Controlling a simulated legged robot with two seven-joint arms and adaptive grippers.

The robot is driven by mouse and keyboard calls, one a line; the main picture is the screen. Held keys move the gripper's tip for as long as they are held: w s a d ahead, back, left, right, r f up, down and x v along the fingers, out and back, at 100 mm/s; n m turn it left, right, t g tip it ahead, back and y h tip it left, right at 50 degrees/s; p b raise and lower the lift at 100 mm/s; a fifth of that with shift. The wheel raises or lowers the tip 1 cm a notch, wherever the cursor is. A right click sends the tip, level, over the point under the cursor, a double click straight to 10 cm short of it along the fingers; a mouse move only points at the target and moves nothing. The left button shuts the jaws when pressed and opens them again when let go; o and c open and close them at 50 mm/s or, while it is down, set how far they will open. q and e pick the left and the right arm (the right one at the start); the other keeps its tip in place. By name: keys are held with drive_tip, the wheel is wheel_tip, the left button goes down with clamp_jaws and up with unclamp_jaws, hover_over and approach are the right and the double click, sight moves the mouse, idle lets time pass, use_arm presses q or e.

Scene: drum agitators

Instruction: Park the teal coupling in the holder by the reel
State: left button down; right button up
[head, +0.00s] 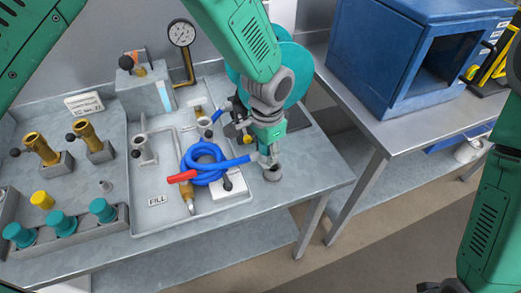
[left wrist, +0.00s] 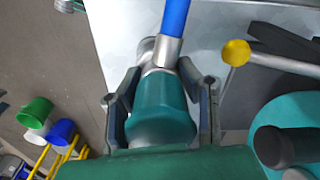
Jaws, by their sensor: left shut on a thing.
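My left gripper (head: 268,158) is at the right end of the bench. In the left wrist view my left gripper (left wrist: 160,105) has a finger on each side of the teal coupling (left wrist: 162,112) and is shut on it. A silver collar and a blue hose (left wrist: 174,20) lead away from the coupling. In the head view the blue hose (head: 203,165) lies coiled and runs to the gripper. A grey round fitting (head: 272,173), possibly the holder, stands just below the gripper; I cannot tell whether they touch. The teal reel (head: 299,75) is behind the gripper.
A tray (head: 158,220) left of the gripper holds valves, a red handle (head: 182,176) and a FILL label. Several teal caps (head: 62,223) stand in a rack at lower left. A yellow-knobbed lever (left wrist: 236,52) is close to the right finger. A blue cabinet (head: 400,60) stands at right.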

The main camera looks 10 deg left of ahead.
use_arm(q)
drive_tip(key=shift+s+d+f, duration=0.35)
drive_tip(key=shift+d+f, duration=0.05)
drive_tip(key=shift+f, duration=0.2)
drive_tip(key=shift+s+d+f, duration=0.1)
drive_tip(key=shift+s+d, duration=0.05)
drive_tip(key=shift+d, duration=0.05)
drive_tip(key=shift+a, duration=0.6)
drive_tip(key=shift+d+f, duration=0.1)
drive_tip(key=shift+d, duration=0.2)
drive_tip(key=c, duration=1)
unclamp_jaws()
drive_tip(key=shift+c, duration=0.2)
drive_tip(key=shift+w+a+f, duration=0.15)
drive_tip(key=shift+w+a, duration=0.1)
drive_tip(key=shift+w, duration=0.05)
drive_tip(key=shift+s, duration=0.1)
use_arm(e)
drive_tip(key=shift+d+f, duration=0.25)
drive_tip(key=shift+f, duration=0.15)
use_arm(q)
drive_tip(key=shift+o, duration=0.2)
